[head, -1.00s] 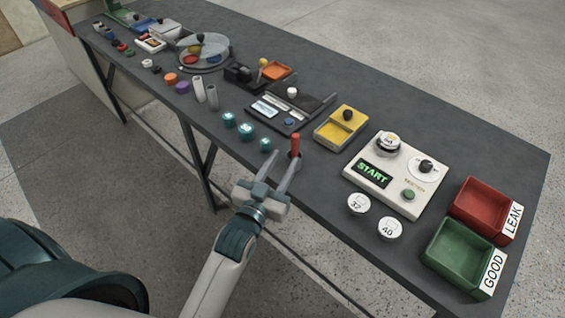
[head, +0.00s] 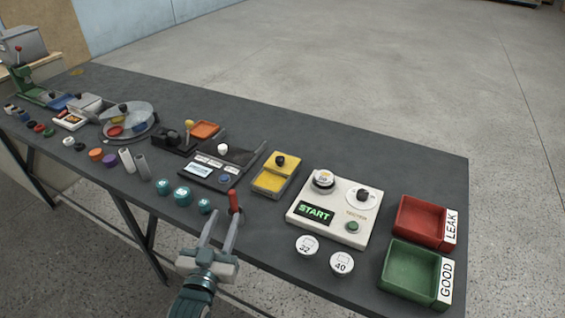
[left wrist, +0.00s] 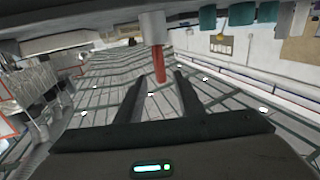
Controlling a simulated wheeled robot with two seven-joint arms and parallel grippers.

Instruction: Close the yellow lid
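The yellow box (head: 270,182) stands on the grey table in the middle of the head view. Its yellow lid (head: 284,162), with a black knob, sits at the far part of the box. The near part shows a yellow recess, so the lid appears open. My left gripper (head: 226,214) is at the table's front edge, nearer than the box and to its left. Its fingers are open, by a red rod (head: 234,200) standing in a grey holder. In the left wrist view the red rod (left wrist: 159,66) shows between the open fingertips (left wrist: 160,78). My right gripper is not visible.
Right of the box is a white tester (head: 334,212) with a START screen. Two white round pieces marked 32 (head: 307,246) and 40 (head: 342,263) lie before it. Red (head: 424,220) and green (head: 414,272) trays stand at the right. Teal caps (head: 183,196) lie left of the gripper.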

